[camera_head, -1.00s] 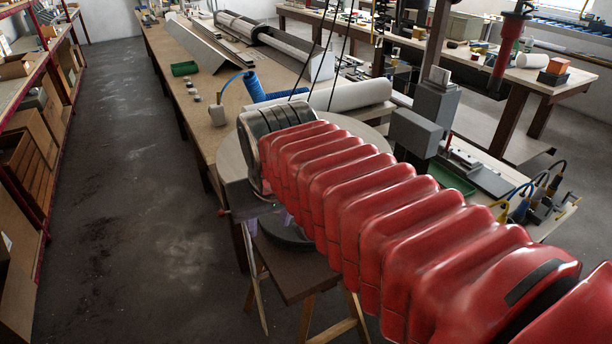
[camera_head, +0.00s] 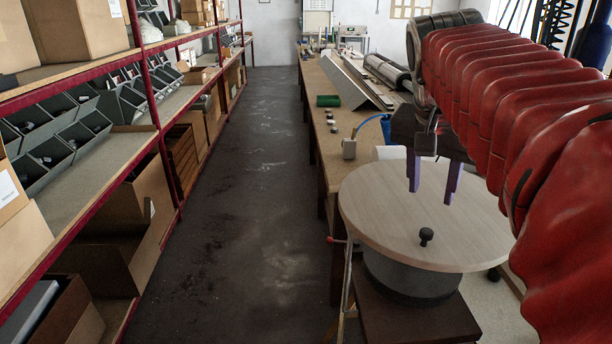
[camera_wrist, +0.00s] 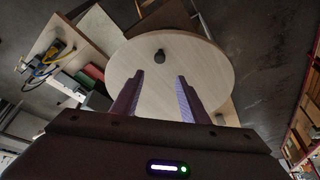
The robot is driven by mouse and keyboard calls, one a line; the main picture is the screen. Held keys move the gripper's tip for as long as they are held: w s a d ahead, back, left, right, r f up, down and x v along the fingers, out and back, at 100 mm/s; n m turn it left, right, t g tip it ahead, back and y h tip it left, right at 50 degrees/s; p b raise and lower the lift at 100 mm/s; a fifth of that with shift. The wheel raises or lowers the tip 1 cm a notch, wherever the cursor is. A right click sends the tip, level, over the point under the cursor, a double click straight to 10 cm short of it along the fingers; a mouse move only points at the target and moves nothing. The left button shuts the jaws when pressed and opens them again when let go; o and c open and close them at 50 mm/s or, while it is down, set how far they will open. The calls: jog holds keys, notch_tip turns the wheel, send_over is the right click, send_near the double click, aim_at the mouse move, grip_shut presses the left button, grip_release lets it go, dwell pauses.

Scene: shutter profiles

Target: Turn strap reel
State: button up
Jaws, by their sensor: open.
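The strap reel (camera_head: 380,225) is a round, pale wood disc lying flat on a dark grey drum. A small black knob (camera_head: 426,236) stands up from it near the front edge. In the wrist view the reel (camera_wrist: 150,95) fills the middle, and the knob (camera_wrist: 160,56) lies beyond the fingertips, roughly between their lines. My gripper (camera_head: 433,190) is open and empty, its two purple fingers pointing down above the disc behind the knob. The fingers also show in the wrist view (camera_wrist: 160,78). No contact with the disc or knob is visible.
A red-framed shelf (camera_head: 165,135) with boxes and grey bins runs along the left. A long workbench (camera_head: 318,108) stands behind the reel, with a green tray (camera_head: 328,100) and a grey block with a blue hose (camera_head: 349,149). The dark floor aisle (camera_head: 240,210) is clear.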

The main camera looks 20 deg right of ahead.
aim_at(426, 230)
jog(key=shift+f, duration=0.1)
jog(key=x, duration=1.3)
jog(key=shift+w+f, duration=0.15)
jog(key=shift+f, duration=0.2)
grip_shut()
